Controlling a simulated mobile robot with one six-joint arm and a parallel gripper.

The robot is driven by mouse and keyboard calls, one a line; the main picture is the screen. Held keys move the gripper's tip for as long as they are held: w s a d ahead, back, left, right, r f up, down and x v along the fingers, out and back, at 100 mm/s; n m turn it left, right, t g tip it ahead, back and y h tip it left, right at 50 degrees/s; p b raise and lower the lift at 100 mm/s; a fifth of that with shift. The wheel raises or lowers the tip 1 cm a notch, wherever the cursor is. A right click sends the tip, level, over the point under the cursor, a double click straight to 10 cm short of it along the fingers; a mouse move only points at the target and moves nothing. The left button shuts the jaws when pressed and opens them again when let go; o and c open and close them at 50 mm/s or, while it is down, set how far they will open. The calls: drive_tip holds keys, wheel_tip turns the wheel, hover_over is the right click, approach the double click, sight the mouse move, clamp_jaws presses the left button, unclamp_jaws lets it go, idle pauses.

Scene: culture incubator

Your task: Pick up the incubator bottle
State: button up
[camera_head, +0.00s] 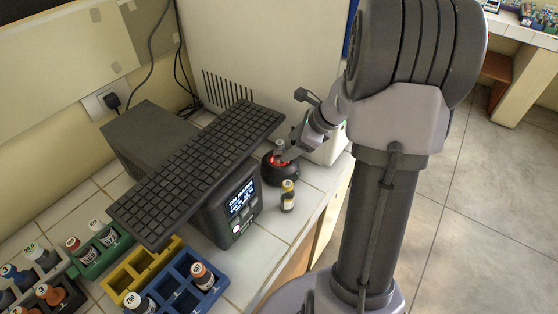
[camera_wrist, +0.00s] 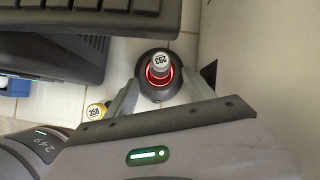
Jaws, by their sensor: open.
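The incubator bottle, with a grey cap labelled 293, stands upright in the round black incubator (camera_head: 283,173) with a glowing red ring. The bottle (camera_wrist: 161,65) and the incubator (camera_wrist: 152,92) also show in the wrist view. My gripper (camera_head: 287,156) is at the incubator in the head view. In the wrist view my gripper (camera_wrist: 164,82) is open, with one finger on each side below the bottle's cap in the picture. I cannot tell if either finger touches it. The bottle's lower part is hidden inside the incubator.
A yellow-capped bottle labelled 358 (camera_head: 288,197) stands close in front of the incubator. A keyboard (camera_head: 200,165) rests on a dark device with a lit screen (camera_head: 243,199) to the left. A white cabinet (camera_head: 255,50) stands behind. Coloured racks (camera_head: 143,268) hold bottles at lower left.

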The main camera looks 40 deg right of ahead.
sight(284, 150)
drive_tip(key=b+x, duration=0.2)
drive_tip(key=x, duration=0.3)
drive_tip(key=shift+r, duration=0.2)
clamp_jaws()
